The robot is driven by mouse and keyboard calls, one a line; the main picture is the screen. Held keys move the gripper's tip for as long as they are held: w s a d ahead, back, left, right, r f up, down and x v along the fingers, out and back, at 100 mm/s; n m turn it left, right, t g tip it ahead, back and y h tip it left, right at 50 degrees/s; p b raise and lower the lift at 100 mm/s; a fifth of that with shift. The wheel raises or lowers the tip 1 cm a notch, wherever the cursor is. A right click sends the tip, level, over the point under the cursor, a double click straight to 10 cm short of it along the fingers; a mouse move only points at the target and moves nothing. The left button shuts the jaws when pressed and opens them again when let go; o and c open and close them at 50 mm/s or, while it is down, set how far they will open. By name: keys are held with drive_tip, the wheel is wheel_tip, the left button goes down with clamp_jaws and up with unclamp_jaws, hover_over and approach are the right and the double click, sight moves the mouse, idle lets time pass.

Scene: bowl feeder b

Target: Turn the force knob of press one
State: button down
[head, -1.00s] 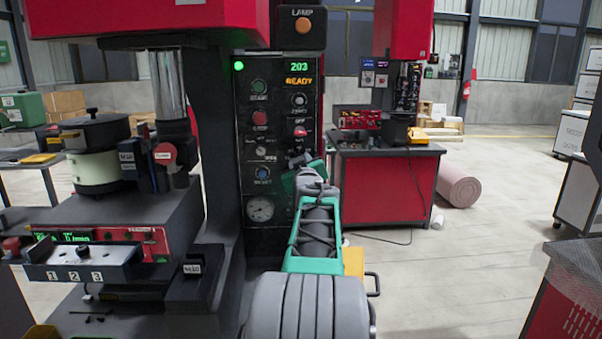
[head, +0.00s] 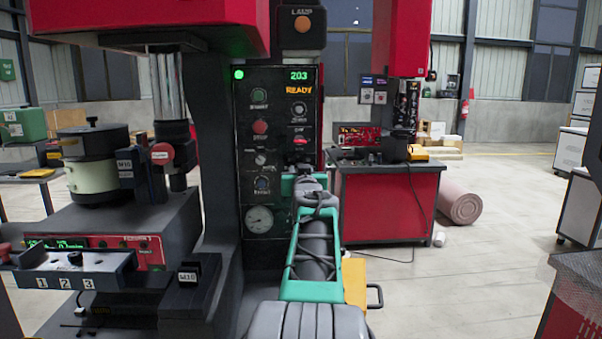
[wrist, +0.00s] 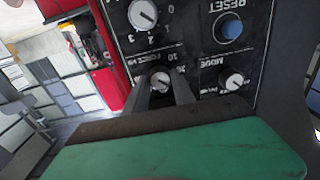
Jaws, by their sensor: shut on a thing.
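The force knob (wrist: 160,82) is a small light round knob on the black control panel (head: 246,115) of press one. In the wrist view, where the panel appears upside down, it sits between my two fingertips, under a partly covered FORCE label. My gripper (wrist: 162,88) is shut on the knob, with one dark finger on each side. In the head view, my green and grey arm reaches up to the lower right of the panel and hides the knob.
Close around the knob are the MODE knob (wrist: 233,80), the blue RESET button (wrist: 231,29) and a numbered knob (wrist: 143,14). A pressure gauge (head: 259,219) sits low on the panel. A red cabinet (head: 388,205) stands behind at the right. Open floor lies further right.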

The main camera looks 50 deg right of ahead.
drive_tip(key=shift+f, duration=0.3)
drive_tip(key=c, duration=1.5)
unclamp_jaws()
drive_tip(key=o, duration=0.4)
drive_tip(key=shift+r, duration=0.25)
drive_tip(key=shift+o, duration=0.2)
drive_tip(key=shift+a, duration=0.1)
drive_tip(key=b+v, duration=0.1)
drive_tip(key=v, duration=0.6)
drive_tip(key=shift+s+a, duration=0.25)
